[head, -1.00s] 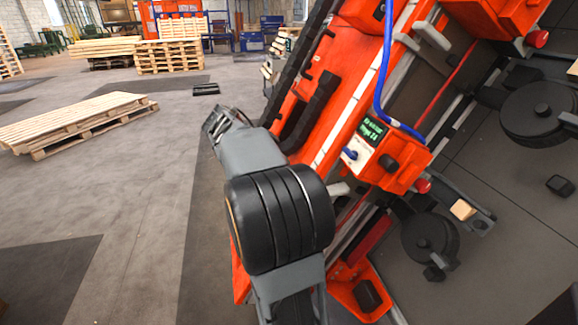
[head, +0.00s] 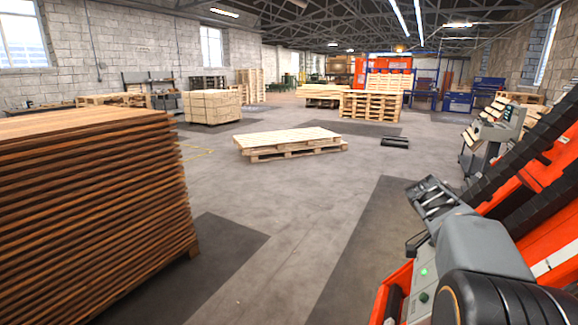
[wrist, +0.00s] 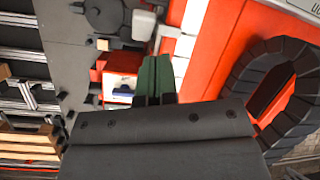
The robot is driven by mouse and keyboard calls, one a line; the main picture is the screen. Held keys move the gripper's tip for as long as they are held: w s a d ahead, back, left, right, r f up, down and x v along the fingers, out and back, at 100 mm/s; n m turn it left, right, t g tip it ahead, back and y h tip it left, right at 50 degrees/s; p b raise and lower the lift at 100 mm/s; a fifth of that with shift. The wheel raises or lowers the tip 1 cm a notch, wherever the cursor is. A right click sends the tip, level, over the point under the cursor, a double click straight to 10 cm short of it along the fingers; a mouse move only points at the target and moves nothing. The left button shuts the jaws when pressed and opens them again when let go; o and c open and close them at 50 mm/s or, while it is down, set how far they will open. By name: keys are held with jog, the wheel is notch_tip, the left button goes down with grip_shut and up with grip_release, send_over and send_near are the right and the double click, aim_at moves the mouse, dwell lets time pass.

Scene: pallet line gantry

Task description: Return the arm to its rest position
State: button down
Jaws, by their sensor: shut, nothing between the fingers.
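In the head view my grey and black arm stands at the lower right, folded close to the orange gantry (head: 553,222). My gripper shows clearly in the wrist view (wrist: 154,62): its two dark green fingers are together with nothing between them. The fingers point toward the orange machinery, which also shows in the wrist view (wrist: 232,45). They look apart from it, but the gap is hard to judge. I cannot make out the fingers in the head view.
A tall stack of brown boards (head: 90,215) stands at the left. A low pile of pallets (head: 290,143) lies mid-floor, with more pallets (head: 370,106) behind. A control console (head: 500,125) is at the right. A black cable chain (wrist: 235,85) curves beside my gripper.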

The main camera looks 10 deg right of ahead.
jog(key=a+f+n+t+y+p, duration=0.2)
jog(key=a+n+t+y+p, duration=0.45)
jog(key=a+n, duration=0.8)
jog(key=s+a+r+n+p, duration=0.3)
jog(key=a+r+p, duration=0.1)
jog(key=a, duration=0.3)
jog(key=s+a+r+n+t+p, duration=0.1)
jog(key=s+a+r+n+p, duration=0.2)
jog(key=a+r+p, duration=0.2)
jog(key=shift+s+a+y+p, duration=0.15)
jog(key=shift+a+y+p, duration=0.2)
jog(key=shift+a+p, duration=0.7)
jog(key=shift+t, duration=0.25)
